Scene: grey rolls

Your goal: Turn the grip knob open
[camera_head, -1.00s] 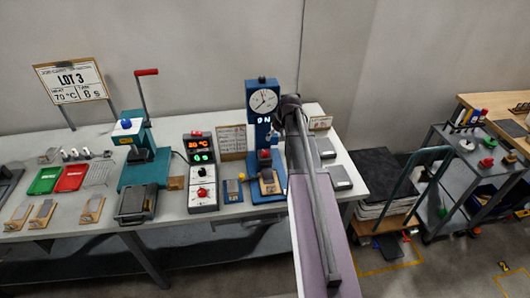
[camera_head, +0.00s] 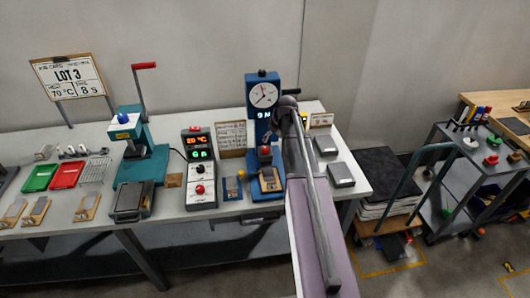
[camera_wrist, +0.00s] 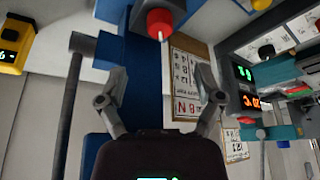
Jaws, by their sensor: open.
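A blue test stand (camera_head: 252,108) with a round white dial (camera_head: 263,95) stands at the right part of the bench. Its red knob (camera_head: 264,150) sits low on the column, above a small grey and tan piece. In the wrist view a red knob (camera_wrist: 160,22) with a white pointer mark shows at the top centre, on the blue stand (camera_wrist: 120,55). I take it as the grip knob. My gripper (camera_wrist: 161,78) is open and empty, its fingers apart and short of the knob in the picture. In the head view my arm hides part of the stand's right side.
A controller box (camera_head: 200,170) with lit displays and a red knob stands left of the stand. A teal press (camera_head: 140,160) stands farther left. Grey blocks (camera_head: 340,174) lie to the right. A paper card (camera_wrist: 188,85) is behind the fingers in the wrist view.

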